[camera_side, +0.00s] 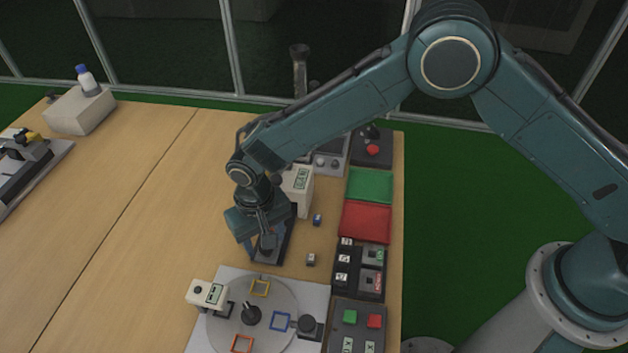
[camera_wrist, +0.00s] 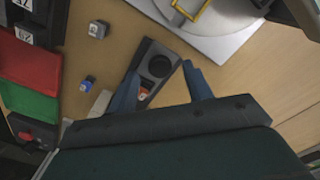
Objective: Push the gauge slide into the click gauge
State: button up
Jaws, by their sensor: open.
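The click gauge shows as a pale box with a display (camera_side: 299,184) in the side view. Its dark base (camera_side: 285,243) extends toward the front of the table. The gauge slide seems to be the dark block with a round recess (camera_wrist: 158,66) at the base's end in the wrist view. A small orange spot shows behind the recess. My gripper (camera_side: 263,243) is low over this end, pointing down. In the wrist view its open fingers (camera_wrist: 162,72) stand either side of the dark base. I cannot tell whether they touch it. My gripper hides part of the gauge.
A blue cube (camera_side: 317,220) and a grey cube (camera_side: 311,259) lie to the right. A plate with a round dial (camera_side: 285,298) stands in front. Red (camera_side: 366,221) and green (camera_side: 370,185) trays and button boxes line the right edge. The table's left is mostly clear.

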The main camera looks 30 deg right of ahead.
jog(key=shift+f, duration=0.85)
grip_shut()
jog(key=shift+w+d, duration=1.35)
jog(key=shift+w, duration=0.1)
grip_release()
jog(key=shift+r, duration=0.1)
notch_tip(320, 180, up, 14)
